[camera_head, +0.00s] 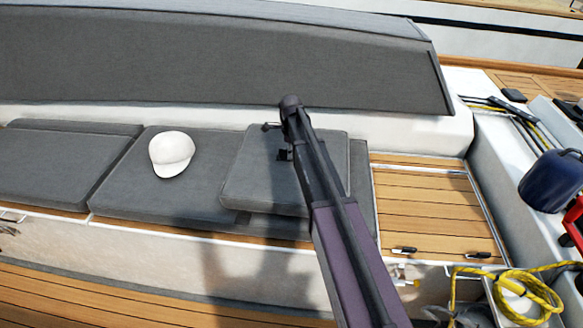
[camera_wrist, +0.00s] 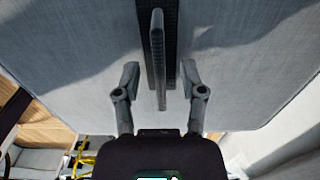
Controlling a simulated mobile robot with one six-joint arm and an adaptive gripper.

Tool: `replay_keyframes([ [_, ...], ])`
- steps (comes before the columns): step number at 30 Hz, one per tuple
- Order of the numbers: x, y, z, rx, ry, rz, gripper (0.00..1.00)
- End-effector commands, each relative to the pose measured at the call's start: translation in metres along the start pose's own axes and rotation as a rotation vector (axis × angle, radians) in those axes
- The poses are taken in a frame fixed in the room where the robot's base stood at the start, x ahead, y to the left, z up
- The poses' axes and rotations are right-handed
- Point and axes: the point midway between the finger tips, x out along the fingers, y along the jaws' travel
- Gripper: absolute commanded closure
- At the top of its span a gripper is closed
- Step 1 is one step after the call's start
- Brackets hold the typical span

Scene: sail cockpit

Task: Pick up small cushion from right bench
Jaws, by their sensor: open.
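The small grey cushion (camera_head: 252,183) lies on top of the longer grey bench cushions, at the right end of the bench in the head view. My arm crosses in front of its right part. In the wrist view the cushion (camera_wrist: 85,55) fills most of the picture. A thin grey upright strip (camera_wrist: 157,45), which looks like a handle, stands over a dark band on it. My gripper (camera_wrist: 160,68) is open, one finger on each side of this strip, with gaps on both sides. In the head view my gripper (camera_head: 275,141) is over the cushion's far part; its height above it is unclear.
A white cap (camera_head: 171,154) lies on the bench cushion to the left. A tall grey backrest (camera_head: 220,65) runs behind the bench. Bare wooden slats (camera_head: 435,208) lie to the right, with a coiled yellow rope (camera_head: 525,290) and a blue container (camera_head: 552,181) beyond.

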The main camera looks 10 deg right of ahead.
Motion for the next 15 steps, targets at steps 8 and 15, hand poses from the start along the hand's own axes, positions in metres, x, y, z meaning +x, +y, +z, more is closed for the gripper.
replay_keyframes([
  [8,-0.0001,-0.0001,-0.0002,0.000,0.000,0.000,0.47],
  [15,0.0000,-0.0001,-0.0003,0.000,0.000,0.000,1.00],
])
